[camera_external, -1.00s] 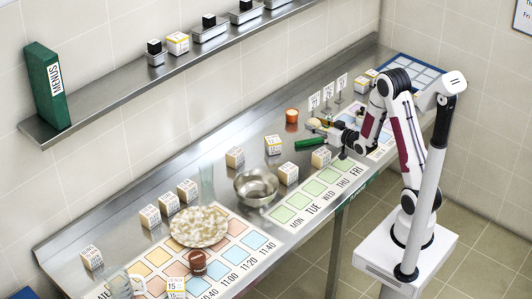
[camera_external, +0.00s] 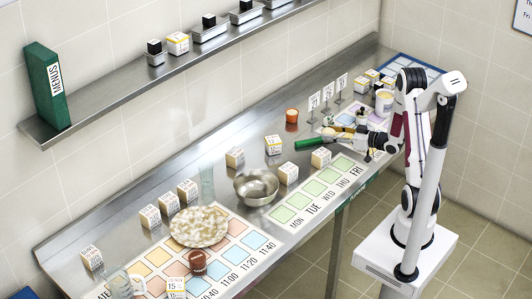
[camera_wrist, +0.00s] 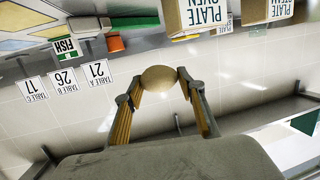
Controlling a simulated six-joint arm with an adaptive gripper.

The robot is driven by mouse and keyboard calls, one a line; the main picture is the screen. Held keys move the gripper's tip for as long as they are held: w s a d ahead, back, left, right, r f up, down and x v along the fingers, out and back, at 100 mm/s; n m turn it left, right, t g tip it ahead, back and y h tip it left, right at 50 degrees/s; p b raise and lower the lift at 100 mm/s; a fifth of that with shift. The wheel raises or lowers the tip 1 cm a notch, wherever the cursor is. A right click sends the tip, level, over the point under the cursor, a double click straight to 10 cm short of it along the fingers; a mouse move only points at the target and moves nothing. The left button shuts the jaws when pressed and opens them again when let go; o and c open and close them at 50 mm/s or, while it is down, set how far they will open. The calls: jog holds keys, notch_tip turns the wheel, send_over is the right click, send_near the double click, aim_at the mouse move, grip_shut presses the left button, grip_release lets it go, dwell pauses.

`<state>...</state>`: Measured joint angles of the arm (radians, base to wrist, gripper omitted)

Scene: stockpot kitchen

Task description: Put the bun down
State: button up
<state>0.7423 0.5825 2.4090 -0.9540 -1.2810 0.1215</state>
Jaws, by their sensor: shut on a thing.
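The bun (camera_wrist: 159,77) is a small round tan ball between my fingertips in the wrist view. My gripper (camera_wrist: 160,82) is shut on it, with one finger at each side. In the external view my gripper (camera_external: 333,134) reaches left over the far right part of the steel counter, and the bun (camera_external: 328,131) shows small and pale at its tip. Whether the bun touches anything below is too small to tell.
A green-handled item (camera_external: 310,144) lies close to my gripper. An orange cup (camera_external: 292,116) and upright table cards (camera_external: 328,98) stand behind. A pale canister (camera_external: 384,101) stands to the right.

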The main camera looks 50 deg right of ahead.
jog(key=s+a+n+g+y, duration=0.4)
jog(key=s+a+n+y, duration=0.3)
jog(key=a, duration=0.5)
jog(key=s+y, duration=0.1)
jog(key=s, duration=0.1)
jog(key=shift+s+g, duration=0.3)
jog(key=shift+s, duration=0.1)
jog(key=shift+y, duration=0.3)
send_over(333, 183)
jog(key=shift+w+f, duration=0.1)
jog(key=shift+f, duration=2.8)
jog(key=shift+f, duration=0.1)
jog(key=shift+f, duration=2)
jog(key=shift+f, duration=0.1)
jog(key=o, duration=1.1)
